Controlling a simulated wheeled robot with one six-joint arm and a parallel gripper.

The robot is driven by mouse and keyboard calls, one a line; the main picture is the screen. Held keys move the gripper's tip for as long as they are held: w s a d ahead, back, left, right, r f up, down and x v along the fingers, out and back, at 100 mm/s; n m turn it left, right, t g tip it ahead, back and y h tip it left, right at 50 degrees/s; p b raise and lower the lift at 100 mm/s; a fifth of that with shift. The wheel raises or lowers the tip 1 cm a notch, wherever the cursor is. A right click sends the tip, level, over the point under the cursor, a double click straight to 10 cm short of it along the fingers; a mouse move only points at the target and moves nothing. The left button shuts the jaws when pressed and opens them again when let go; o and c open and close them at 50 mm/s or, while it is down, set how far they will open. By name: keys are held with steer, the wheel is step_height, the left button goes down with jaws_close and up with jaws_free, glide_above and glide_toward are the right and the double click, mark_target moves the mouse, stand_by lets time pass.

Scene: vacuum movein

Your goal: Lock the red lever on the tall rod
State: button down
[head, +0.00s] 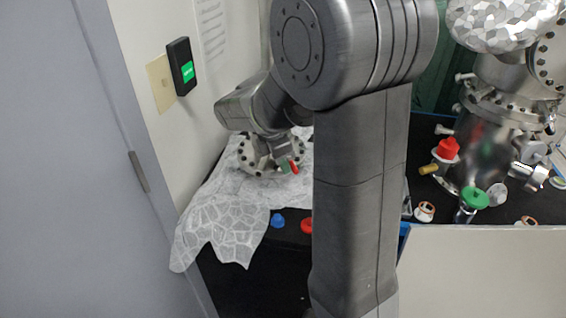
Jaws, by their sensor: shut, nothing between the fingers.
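My gripper (289,165) shows small at the end of my arm, left of centre, over the white cloth. Its two short fingertips, one greenish and one red, look close together with nothing between them. A round metal flange with bolts (257,158) sits on the cloth just behind and left of the gripper; I cannot tell whether they touch. I cannot clearly make out a red lever on a tall rod. A red knob-like part (447,149) stands on the dark bench at right, well apart from the gripper. My arm hides the middle.
A wrinkled white cloth (222,226) drapes over the dark bench's left corner. A blue cap (277,220) and a red cap (307,226) lie in front. Metal vacuum chambers (482,140) and a green knob (474,198) stand at right. A wall (165,140) bounds the left.

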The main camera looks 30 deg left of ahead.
steer(key=shift+w+d+n+p, duration=0.1)
steer(key=shift+d+n+p, duration=0.2)
steer(key=shift+n, duration=0.3)
steer(key=n+p, duration=0.1)
steer(key=d+n+p, duration=0.1)
steer(key=n, duration=0.1)
steer(key=shift+w+d+r+y, duration=0.15)
steer(key=shift+w+r+y, duration=0.05)
steer(key=shift+w+y, duration=0.2)
steer(key=shift+w+d+f+n+y+p, duration=0.1)
steer(key=shift+w+d+n+y+p, duration=0.2)
steer(key=shift+w+n+p, duration=0.75)
steer(key=shift+w+d+n+y+p, duration=0.3)
steer(key=shift+w+n+p, duration=0.25)
steer(key=shift+n+p, duration=0.95)
steer(key=shift+w+d+f+n+y+p, duration=0.1)
steer(key=shift+w+d+n+y+p, duration=0.2)
steer(key=shift+w+n+p, duration=0.75)
steer(key=shift+p, duration=0.45)
